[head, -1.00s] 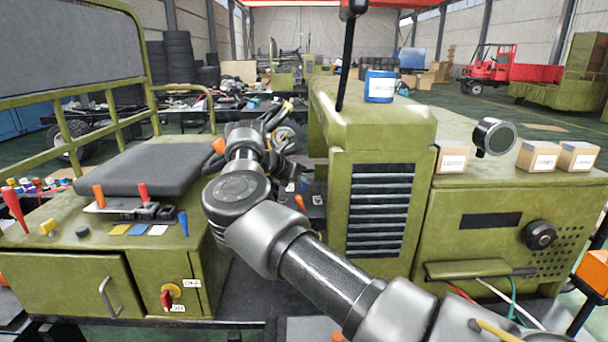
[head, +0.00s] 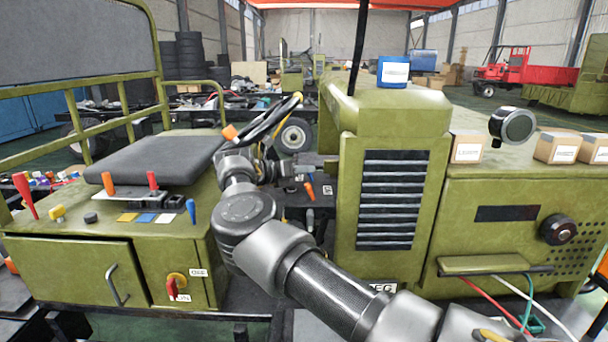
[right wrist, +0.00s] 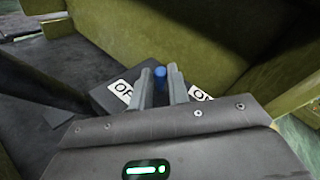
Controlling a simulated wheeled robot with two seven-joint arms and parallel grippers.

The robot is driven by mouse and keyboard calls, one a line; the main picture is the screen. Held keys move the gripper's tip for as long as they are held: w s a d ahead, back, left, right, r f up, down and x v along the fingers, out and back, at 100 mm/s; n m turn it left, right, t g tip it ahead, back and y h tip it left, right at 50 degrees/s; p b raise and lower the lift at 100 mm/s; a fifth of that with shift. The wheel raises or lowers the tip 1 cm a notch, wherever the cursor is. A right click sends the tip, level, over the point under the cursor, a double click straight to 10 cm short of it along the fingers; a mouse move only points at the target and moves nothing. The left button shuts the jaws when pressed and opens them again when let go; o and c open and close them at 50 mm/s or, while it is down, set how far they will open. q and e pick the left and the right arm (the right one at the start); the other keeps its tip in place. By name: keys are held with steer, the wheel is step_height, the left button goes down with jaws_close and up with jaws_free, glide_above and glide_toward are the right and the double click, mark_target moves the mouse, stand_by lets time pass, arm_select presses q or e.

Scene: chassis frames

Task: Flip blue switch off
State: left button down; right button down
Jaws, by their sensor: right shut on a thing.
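The blue switch (right wrist: 160,75) shows in the right wrist view as a small blue tip between the two fingers of my right gripper (right wrist: 161,85). It stands on a dark box (right wrist: 104,95). A white label (right wrist: 122,90) lies left of the fingers and another (right wrist: 199,93) right of them, both partly readable. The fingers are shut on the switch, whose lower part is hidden. In the head view my right gripper (head: 322,166) reaches in between the seat and the green grille housing, and I cannot make out the switch there. My left gripper is not in view.
The green grille housing (head: 390,200) stands close right of the gripper. The steering wheel (head: 272,116) is above my wrist. An orange lever (head: 309,190) stands just below the gripper. The seat (head: 150,160) and a console with a blue lever (head: 191,210) are at left.

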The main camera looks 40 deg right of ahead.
stand_by(0.3)
steer(key=c, duration=1.4)
jaws_free()
steer(key=shift+o, duration=0.2)
steer(key=shift+a, duration=0.35)
steer(key=a+r+b, duration=0.2)
steer(key=a+b, duration=0.1)
steer(key=a, duration=0.7)
steer(key=shift+w, duration=0.4)
